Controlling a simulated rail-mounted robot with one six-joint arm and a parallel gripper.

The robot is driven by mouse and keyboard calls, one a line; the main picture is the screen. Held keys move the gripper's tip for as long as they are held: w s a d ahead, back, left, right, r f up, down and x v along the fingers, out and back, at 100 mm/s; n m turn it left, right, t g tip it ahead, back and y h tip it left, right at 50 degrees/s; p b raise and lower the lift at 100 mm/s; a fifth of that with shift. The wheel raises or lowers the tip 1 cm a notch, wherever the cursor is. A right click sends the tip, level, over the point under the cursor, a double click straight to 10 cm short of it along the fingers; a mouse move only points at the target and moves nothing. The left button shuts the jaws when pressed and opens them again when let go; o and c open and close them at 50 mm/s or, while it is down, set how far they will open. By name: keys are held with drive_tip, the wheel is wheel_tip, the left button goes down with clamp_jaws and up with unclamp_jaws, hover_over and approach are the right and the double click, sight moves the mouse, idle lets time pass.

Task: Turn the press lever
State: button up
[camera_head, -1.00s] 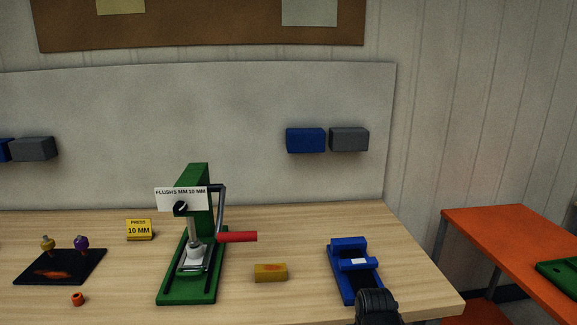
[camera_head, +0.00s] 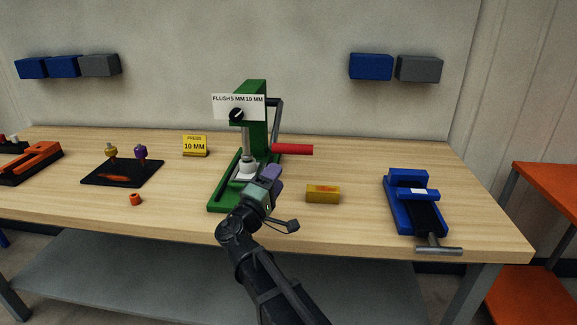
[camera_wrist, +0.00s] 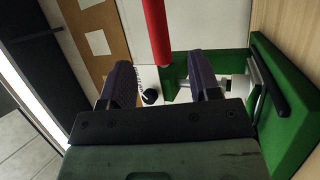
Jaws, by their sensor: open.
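The green press (camera_head: 252,95) stands on the wooden bench, with a white dial plate (camera_head: 225,107) and a black knob on its front. Its lever is a dark crank (camera_head: 277,125) ending in a red handle (camera_head: 293,150) that points right, roughly level. My gripper (camera_head: 272,180) is in front of and below the red handle, by the press base. In the wrist view my gripper (camera_wrist: 163,82) is open, its two purple-grey fingers apart. The red handle (camera_wrist: 158,32) shows ahead between them, apparently not gripped. The press also fills the right of the wrist view (camera_wrist: 280,100).
A yellow block (camera_head: 322,194) lies right of my gripper. A blue vise (camera_head: 412,205) stands farther right. A yellow sign reading PRESS 10 MM (camera_head: 195,146), a black mat (camera_head: 122,173) with two small knobbed parts and an orange nut (camera_head: 135,199) are at left.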

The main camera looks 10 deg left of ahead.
sight(291, 152)
drive_tip(key=p+x, duration=0.1)
drive_tip(key=x, duration=0.2)
drive_tip(key=p+x, duration=0.1)
drive_tip(key=x, duration=0.2)
drive_tip(key=p+x, duration=0.2)
drive_tip(key=x, duration=0.2)
drive_tip(key=shift+r, duration=0.35)
drive_tip(key=shift+w+d, duration=0.1)
drive_tip(key=shift+w, duration=0.2)
clamp_jaws()
